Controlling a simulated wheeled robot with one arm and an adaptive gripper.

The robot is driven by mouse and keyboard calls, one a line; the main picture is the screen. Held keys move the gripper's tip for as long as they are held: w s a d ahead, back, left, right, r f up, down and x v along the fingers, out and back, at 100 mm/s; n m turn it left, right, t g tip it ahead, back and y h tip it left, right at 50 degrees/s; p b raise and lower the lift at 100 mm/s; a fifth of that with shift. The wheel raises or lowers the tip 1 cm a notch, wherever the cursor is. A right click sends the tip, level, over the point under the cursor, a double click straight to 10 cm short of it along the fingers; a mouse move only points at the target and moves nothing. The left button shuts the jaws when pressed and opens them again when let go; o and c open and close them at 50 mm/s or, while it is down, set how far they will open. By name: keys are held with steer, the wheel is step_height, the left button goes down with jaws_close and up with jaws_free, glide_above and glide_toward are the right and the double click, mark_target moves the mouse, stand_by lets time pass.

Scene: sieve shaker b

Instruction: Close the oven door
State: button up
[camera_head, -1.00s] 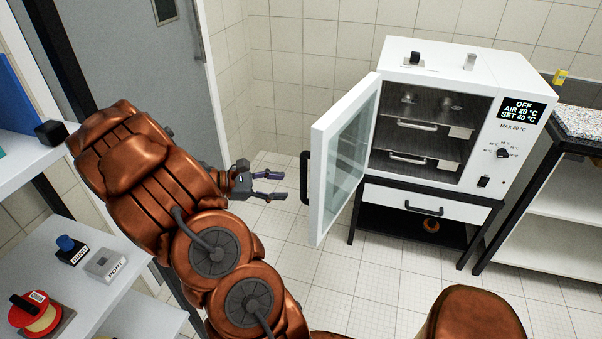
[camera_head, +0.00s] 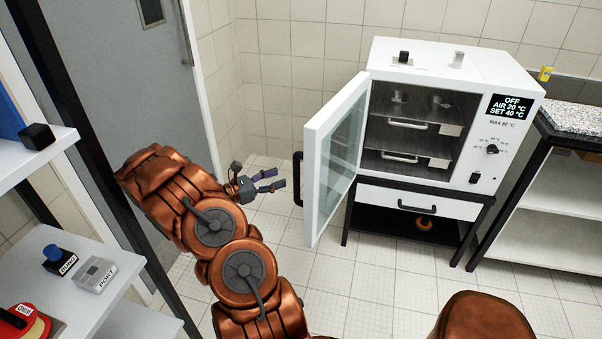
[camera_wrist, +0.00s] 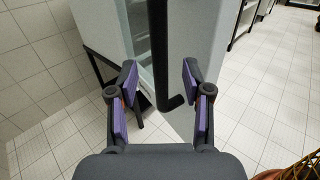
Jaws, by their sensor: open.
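The white oven (camera_head: 470,135) stands on a black-framed stand, with its glass-paned door (camera_head: 334,160) swung wide open to the left. The black door handle (camera_head: 297,178) is on the door's outer left edge. My gripper (camera_head: 272,180) is open and empty, just left of the handle, with its fingers pointing towards it. In the wrist view the handle (camera_wrist: 158,60) runs down between and ahead of the open fingers (camera_wrist: 158,80), its lower end bending towards the door's grey-white face (camera_wrist: 205,50). I see no contact between fingers and handle.
Inside the oven are shelves with handles (camera_head: 405,125). A stone-topped bench (camera_head: 580,118) is at the right. Shelves with small items (camera_head: 95,275) are at the left, near my arm. A grey door (camera_head: 110,80) is behind. The tiled floor before the oven is clear.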

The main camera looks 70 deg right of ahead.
mark_target(297, 171)
steer(key=shift+p+x, duration=0.7)
steer(key=shift+x, duration=3.2)
jaws_close()
steer(key=shift+a, duration=0.1)
